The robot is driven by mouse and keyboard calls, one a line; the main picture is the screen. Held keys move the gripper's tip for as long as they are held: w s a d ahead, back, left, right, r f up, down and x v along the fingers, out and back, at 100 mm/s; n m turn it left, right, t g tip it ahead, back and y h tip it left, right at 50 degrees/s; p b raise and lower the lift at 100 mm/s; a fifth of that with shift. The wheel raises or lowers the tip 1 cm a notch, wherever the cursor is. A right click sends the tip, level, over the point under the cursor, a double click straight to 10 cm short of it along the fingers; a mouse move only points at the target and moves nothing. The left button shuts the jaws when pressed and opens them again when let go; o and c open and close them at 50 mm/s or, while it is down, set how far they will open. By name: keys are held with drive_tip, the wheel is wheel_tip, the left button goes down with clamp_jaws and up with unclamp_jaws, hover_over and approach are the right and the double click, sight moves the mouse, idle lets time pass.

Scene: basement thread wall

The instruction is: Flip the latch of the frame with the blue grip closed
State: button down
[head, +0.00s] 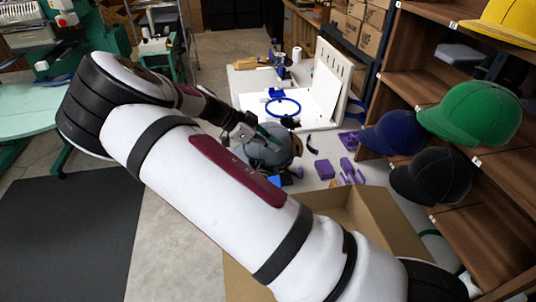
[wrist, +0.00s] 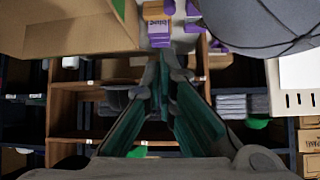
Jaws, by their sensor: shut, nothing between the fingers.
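My gripper (head: 268,136) has dark green fingers, shut and empty, in front of or over a grey cap (head: 278,157) on the white table. In the wrist view the fingertips (wrist: 166,58) are together, left of the grey cap (wrist: 262,22), and I see no contact. A small blue block (head: 275,181), possibly the blue grip, shows at the cap's near side, partly hidden by my arm. A blue ring (head: 283,106) with a blue piece lies farther back on the table. I cannot make out the latch or whether it is open.
Purple parts (head: 324,169) lie right of the cap. An open cardboard box (head: 377,213) stands in front of the table. Shelves at right hold a green cap (head: 471,112), a navy cap (head: 395,133) and a black cap (head: 432,177). A white slotted panel (head: 328,80) stands behind.

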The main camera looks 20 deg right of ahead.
drive_tip(key=w+a+r+b, duration=0.1)
drive_tip(key=w+a+r, duration=0.1)
drive_tip(key=a, duration=0.5)
drive_tip(key=shift+w+a+r, duration=0.2)
drive_tip(key=shift+w+a, duration=0.15)
